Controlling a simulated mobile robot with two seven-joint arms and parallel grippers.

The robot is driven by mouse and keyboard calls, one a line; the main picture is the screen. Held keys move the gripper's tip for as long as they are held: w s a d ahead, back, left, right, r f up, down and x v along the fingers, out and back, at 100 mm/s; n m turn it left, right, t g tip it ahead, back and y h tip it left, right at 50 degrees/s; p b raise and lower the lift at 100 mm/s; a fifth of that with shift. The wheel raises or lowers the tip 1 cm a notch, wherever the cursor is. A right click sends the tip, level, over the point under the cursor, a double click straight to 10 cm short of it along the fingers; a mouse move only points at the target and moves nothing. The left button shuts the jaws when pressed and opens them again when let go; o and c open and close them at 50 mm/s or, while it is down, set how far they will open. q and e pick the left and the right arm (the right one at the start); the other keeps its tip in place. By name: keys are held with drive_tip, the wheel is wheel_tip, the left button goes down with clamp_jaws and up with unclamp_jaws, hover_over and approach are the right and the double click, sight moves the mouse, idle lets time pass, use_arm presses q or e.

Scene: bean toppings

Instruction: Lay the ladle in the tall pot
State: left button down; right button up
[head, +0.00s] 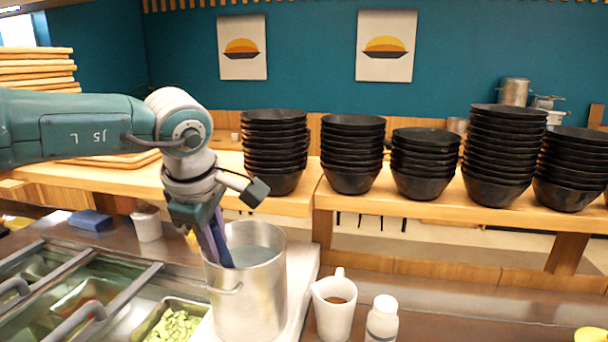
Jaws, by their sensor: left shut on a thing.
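The tall pot (252,300) is a silver metal pot standing upright on the counter, just left of the picture's middle. Pale grey-blue contents show inside its rim. My left gripper (207,222) points down at the pot's left rim and is shut on a narrow purple-blue piece, which looks like the ladle (222,244). This piece slants down into the pot's mouth. Its lower end is hidden, so I cannot tell whether it touches the pot. My right gripper is not in view.
A white pitcher (335,308) and a white bottle (382,320) stand right of the pot. Food bins, one with green pieces (174,325), lie to its left. Several stacks of black bowls (351,152) line the wooden shelf behind. The counter at right is mostly clear.

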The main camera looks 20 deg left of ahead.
use_arm(q)
drive_tip(key=shift+s+f, duration=0.1)
drive_tip(key=c, duration=0.7)
unclamp_jaws()
drive_tip(key=shift+o, duration=0.2)
drive_tip(key=b+v, duration=0.2)
drive_tip(key=v, duration=0.8)
